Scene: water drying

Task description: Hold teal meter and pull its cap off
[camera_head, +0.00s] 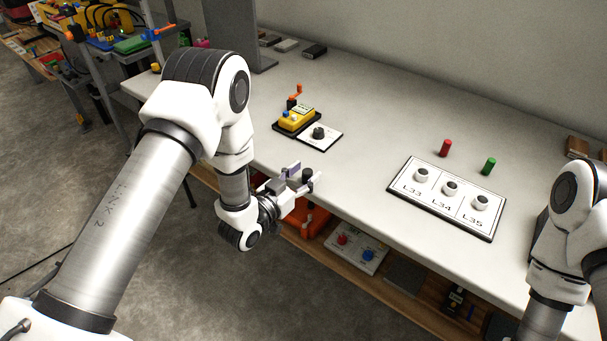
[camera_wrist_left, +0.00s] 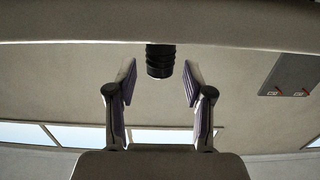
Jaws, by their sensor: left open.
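I see no teal body in either view, so I cannot tell which thing is the teal meter. A dark upright cylinder (camera_head: 307,174) stands at the front edge of the table. It shows in the left wrist view as a black ribbed cylinder (camera_wrist_left: 160,60). My left gripper (camera_head: 304,178) is open, with its fingers on either side of this cylinder and gaps to both in the wrist view. Whatever is below the cylinder is hidden. My right arm shows at the lower right of the head view; its gripper is out of frame.
A yellow device (camera_head: 297,118) and a white card with a black knob (camera_head: 319,133) lie behind the gripper. A panel labelled L33 to L35 (camera_head: 446,198) lies to the right, with red (camera_head: 445,148) and green (camera_head: 488,166) cylinders behind. The middle of the table is bare.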

